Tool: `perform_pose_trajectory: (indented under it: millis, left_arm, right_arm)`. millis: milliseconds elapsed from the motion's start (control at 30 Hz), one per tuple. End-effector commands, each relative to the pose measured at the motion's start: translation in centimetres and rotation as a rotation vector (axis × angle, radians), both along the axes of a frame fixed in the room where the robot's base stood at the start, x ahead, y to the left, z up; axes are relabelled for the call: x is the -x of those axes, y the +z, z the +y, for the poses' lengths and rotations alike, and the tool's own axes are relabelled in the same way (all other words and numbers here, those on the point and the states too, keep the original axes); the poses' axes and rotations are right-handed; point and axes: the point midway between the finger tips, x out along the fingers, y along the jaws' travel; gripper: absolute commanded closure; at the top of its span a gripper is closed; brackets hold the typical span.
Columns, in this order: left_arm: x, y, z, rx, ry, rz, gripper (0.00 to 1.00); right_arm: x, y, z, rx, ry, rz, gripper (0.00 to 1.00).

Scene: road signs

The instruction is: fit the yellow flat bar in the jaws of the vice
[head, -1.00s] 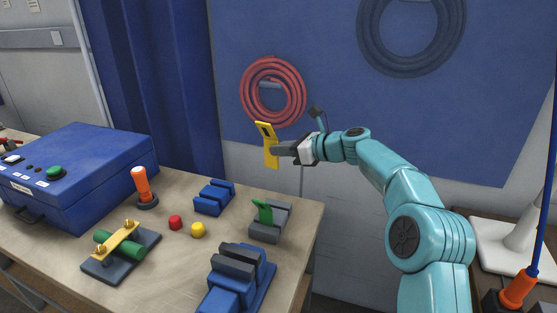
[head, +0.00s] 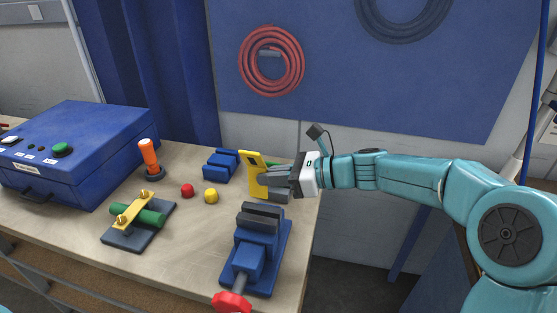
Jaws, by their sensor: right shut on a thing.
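The yellow flat bar (head: 250,165) is upright, with a dark slot near its top. My right gripper (head: 272,183) is shut on it and holds it from the right, in the air behind and above the vice. The blue vice (head: 250,258) stands at the front right of the workbench, with dark grey jaws (head: 263,211) and a red handle (head: 232,302) at its front. The bar appears apart from the jaws, and nothing shows between them. My left gripper is not in view.
Left of the vice are a red ball (head: 187,190), a yellow ball (head: 211,196) and a clamp with a green rod (head: 151,216). A blue control box (head: 90,150) stands farther left.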

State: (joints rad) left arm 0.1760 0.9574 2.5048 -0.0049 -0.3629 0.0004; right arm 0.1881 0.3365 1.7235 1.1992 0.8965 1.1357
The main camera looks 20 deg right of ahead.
Motion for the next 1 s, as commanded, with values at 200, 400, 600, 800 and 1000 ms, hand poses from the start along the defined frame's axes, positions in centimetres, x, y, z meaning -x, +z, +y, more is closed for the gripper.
perform_pose_trajectory:
  millis: [200,400,600,800,1000]
  left_arm:
    - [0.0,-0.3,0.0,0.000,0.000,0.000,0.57]
    - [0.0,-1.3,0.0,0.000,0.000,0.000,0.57]
    - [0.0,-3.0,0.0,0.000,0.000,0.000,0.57]
    - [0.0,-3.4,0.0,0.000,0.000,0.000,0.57]
    - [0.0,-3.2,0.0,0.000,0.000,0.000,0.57]
  right_arm:
    - [0.3,-0.3,0.4,0.000,0.016,-0.003,1.00]
    - [0.2,-1.5,0.4,-0.001,0.019,-0.001,1.00]
    - [0.2,-3.3,0.4,0.000,0.018,-0.001,1.00]
    - [0.3,-3.6,0.5,-0.001,0.016,-0.002,1.00]
    - [0.3,-3.6,0.7,-0.001,0.015,-0.002,1.00]
